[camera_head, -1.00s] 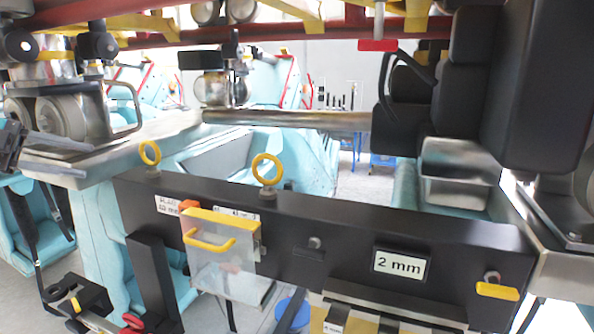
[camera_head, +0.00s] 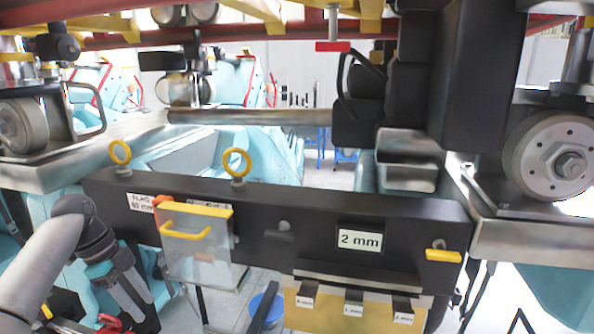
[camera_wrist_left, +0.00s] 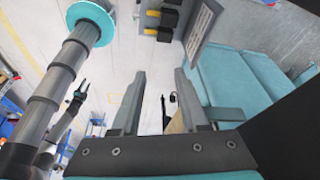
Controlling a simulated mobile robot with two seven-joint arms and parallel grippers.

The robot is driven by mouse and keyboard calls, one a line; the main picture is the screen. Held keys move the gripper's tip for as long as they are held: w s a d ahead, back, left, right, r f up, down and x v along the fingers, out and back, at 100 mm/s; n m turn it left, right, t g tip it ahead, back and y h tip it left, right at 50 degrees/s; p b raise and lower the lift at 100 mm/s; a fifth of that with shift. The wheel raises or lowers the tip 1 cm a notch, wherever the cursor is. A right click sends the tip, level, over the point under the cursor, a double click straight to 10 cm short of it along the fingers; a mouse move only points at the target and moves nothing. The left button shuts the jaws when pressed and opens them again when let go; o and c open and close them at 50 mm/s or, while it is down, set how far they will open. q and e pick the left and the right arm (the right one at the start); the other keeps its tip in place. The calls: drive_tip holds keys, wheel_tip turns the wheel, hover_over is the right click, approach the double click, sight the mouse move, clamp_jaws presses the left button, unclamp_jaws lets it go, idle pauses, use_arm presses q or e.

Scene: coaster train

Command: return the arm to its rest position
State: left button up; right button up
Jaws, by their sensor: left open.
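My left arm comes in from the left edge of the head view, with its gripper (camera_head: 135,295) pointing down in front of the left part of the black beam. In the left wrist view the gripper's two fingers (camera_wrist_left: 157,105) stand wide apart with nothing between them. Floor and some dark items show beyond the fingers. In the same view, a small dark gripper (camera_wrist_left: 79,92), apparently my right one, hangs in the distance beside my grey column. It is too small to tell whether it is open. The head view does not show it.
The black beam (camera_head: 300,214) carries a "2 mm" label (camera_head: 360,240), yellow rings and a clear box with a yellow handle (camera_head: 186,233). Teal seats (camera_wrist_left: 230,82) lie close to the right of the left gripper. Open floor (camera_wrist_left: 120,70) shows beside them.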

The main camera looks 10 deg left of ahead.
use_arm(q)
drive_tip(key=s+d+f+n+y, duration=0.1)
drive_tip(key=s+d+f+n, duration=0.1)
drive_tip(key=s+d+f, duration=0.5)
drive_tip(key=s+d+f+n+y, duration=0.25)
drive_tip(key=s+d+f, duration=0.25)
drive_tip(key=d+f, duration=0.35)
drive_tip(key=s+d+r+n+t, duration=0.1)
drive_tip(key=s+d+r+n, duration=0.15)
drive_tip(key=s+n, duration=0.3)
drive_tip(key=s+d+r+n+t, duration=0.1)
drive_tip(key=s+d+n, duration=0.3)
drive_tip(key=s, duration=0.3)
wheel_tip(320, 180, down, 34)
drive_tip(key=s+f+b, duration=0.1)
drive_tip(key=s+b, duration=0.1)
drive_tip(key=b, duration=1.1)
drive_tip(key=s+a+f+g+b, duration=0.1)
drive_tip(key=s+f+b, duration=0.4)
drive_tip(key=f, duration=0.8)
drive_tip(key=s+a+f+g+b, duration=0.1)
drive_tip(key=s+f+b, duration=0.5)
drive_tip(key=s+f, duration=0.4)
wheel_tip(320, 180, down, 3)
drive_tip(key=shift+a+r+m, duration=0.15)
drive_tip(key=shift+a+m, duration=0.15)
use_arm(e)
wheel_tip(320, 180, down, 24)
drive_tip(key=shift+f, duration=0.25)
